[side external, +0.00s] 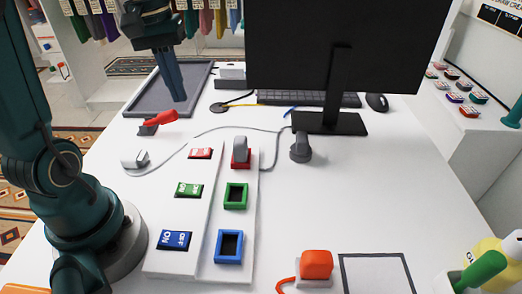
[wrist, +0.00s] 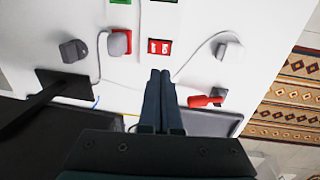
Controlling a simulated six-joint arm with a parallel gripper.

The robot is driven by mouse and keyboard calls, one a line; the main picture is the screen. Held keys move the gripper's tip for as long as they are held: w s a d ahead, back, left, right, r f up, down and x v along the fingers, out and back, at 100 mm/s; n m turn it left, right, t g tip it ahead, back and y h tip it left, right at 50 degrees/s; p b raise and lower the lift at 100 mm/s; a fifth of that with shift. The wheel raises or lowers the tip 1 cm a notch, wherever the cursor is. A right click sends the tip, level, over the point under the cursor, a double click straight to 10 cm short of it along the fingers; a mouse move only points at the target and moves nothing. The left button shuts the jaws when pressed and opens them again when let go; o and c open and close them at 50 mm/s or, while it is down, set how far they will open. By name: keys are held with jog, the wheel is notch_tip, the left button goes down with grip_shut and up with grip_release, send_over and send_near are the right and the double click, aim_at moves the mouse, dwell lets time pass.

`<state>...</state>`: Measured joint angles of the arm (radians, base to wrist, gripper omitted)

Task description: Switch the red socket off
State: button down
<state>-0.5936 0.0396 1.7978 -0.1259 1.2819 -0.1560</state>
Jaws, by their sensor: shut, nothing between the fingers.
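The white socket panel (side external: 214,215) lies on the desk with a column of rocker switches and a column of framed sockets. The red switch (side external: 200,153) is at its far end; it also shows in the wrist view (wrist: 159,47), just beyond my fingertips. The red socket (side external: 240,163) sits beside it with a grey plug (side external: 240,148) standing in it. My gripper (side external: 180,99) is shut and empty, pointing down above the desk, beyond the panel's far end. In the wrist view my gripper (wrist: 160,73) points toward the red switch, apart from it. Which way the red switch is tilted I cannot tell.
The green switch (side external: 189,190) and blue switch (side external: 174,240) are nearer, beside empty green (side external: 236,196) and blue (side external: 229,246) sockets. A red-handled lever (side external: 158,119), a white plug (side external: 135,160) and a grey plug (side external: 300,148) lie around. The monitor (side external: 330,60) stands behind.

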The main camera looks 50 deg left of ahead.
aim_at(205, 150)
jog(key=shift+s+r, duration=0.1)
jog(key=shift+r, duration=0.7)
jog(key=shift+w+d, duration=0.35)
jog(key=shift+w, duration=0.3)
jog(key=shift+f, duration=0.1)
jog(key=f, duration=0.9)
jog(key=w+d+f, duration=0.1)
jog(key=f, duration=0.3)
jog(key=shift+w+d+f, duration=0.1)
jog(key=shift+f, duration=0.3)
jog(key=shift+f, duration=0.1)
jog(key=shift+f, duration=0.1)
